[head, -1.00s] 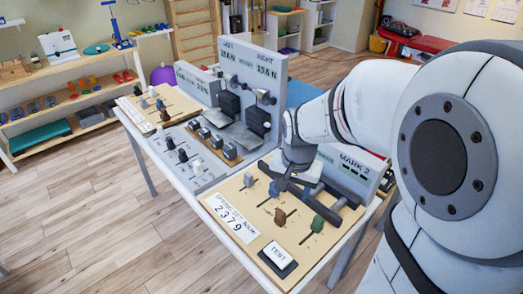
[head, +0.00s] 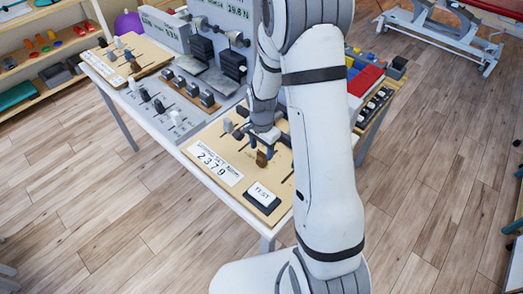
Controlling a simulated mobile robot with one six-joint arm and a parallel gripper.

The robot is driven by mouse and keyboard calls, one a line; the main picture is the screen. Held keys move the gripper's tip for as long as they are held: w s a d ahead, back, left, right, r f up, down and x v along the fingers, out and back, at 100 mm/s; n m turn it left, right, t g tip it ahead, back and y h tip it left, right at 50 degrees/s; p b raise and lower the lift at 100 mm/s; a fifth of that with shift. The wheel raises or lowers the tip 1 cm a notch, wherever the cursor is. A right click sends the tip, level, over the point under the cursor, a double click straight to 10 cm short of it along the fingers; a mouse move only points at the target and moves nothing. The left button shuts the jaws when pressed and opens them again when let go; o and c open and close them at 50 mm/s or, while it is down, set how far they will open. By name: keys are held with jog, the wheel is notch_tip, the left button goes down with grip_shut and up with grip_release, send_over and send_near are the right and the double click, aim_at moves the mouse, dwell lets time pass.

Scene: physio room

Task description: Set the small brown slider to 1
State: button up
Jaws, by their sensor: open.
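The small brown slider (head: 262,158) stands up from the tan board (head: 222,196) on the near part of the table, just behind the TEST button. Its scale marks are too small to read. My gripper (head: 264,139) points down right at the brown slider, close above and behind it. Its jaws are open, but I cannot tell whether they are around the slider or touch it. My arm hides the right part of the board; the green slider is out of sight.
A white TEST button (head: 262,194) and a label reading 2379 (head: 216,164) are on the same board. A blue-grey slider (head: 228,125) stands left of my gripper. Grey panels with more sliders (head: 159,105) lie further back.

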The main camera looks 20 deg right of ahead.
aim_at(262, 159)
jog(key=shift+f, duration=1.25)
jog(key=shift+c, duration=0.4)
grip_shut()
